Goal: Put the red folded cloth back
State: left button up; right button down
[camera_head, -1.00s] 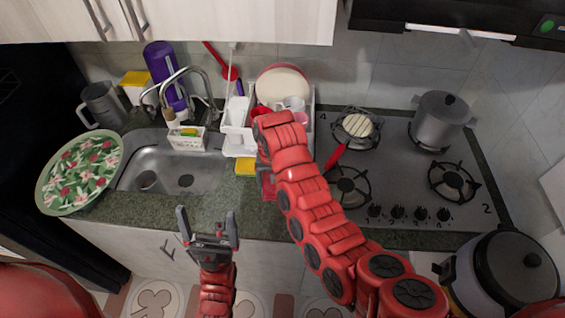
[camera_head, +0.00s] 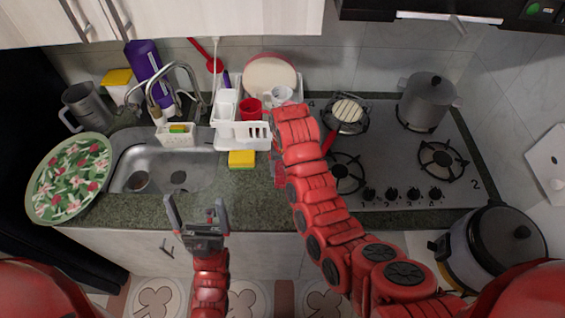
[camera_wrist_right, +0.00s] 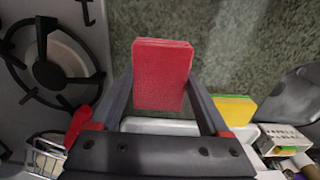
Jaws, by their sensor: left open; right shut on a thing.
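The red folded cloth (camera_wrist_right: 162,62) shows in the right wrist view as a flat red block. My right gripper (camera_wrist_right: 162,92) is shut on it, with one dark finger at each side, above the speckled green counter. In the head view my right forearm hides most of that gripper and the cloth. My left gripper (camera_head: 199,222) is open and empty, in front of the counter edge below the sink (camera_head: 190,172).
A white dish rack (camera_head: 245,137) with a red cup (camera_head: 250,107) stands behind my right arm. A yellow sponge (camera_head: 241,159) lies on the counter (camera_head: 235,205). The stove (camera_head: 395,185) is to the right. A floral plate (camera_head: 62,180) is at the left.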

jog(key=w+b, duration=0.4)
jog(key=w, duration=0.1)
jog(key=shift+w+a+f, duration=0.1)
jog(key=shift+a+f, duration=0.2)
jog(key=shift+f, duration=0.05)
jog(key=w+b, duration=0.1)
jog(key=b, duration=0.1)
jog(key=w+b, duration=0.1)
jog(key=b, duration=0.2)
jog(key=shift+w+f, duration=0.1)
jog(key=shift+f, duration=0.25)
jog(key=shift+w+a+b, duration=0.1)
jog(key=shift+w+b, duration=0.05)
jog(key=shift+b, duration=0.45)
jog(key=shift+w+r, duration=0.2)
jog(key=shift+r, duration=0.05)
jog(key=shift+b, duration=0.55)
jog(key=shift+f+b, duration=0.15)
jog(key=shift+b, duration=0.35)
jog(key=shift+f+p, duration=0.5)
jog(key=shift+p, duration=0.7)
jog(key=shift+f, duration=0.6)
jog(key=shift+w+f, duration=0.1)
jog(key=shift+f, duration=0.3)
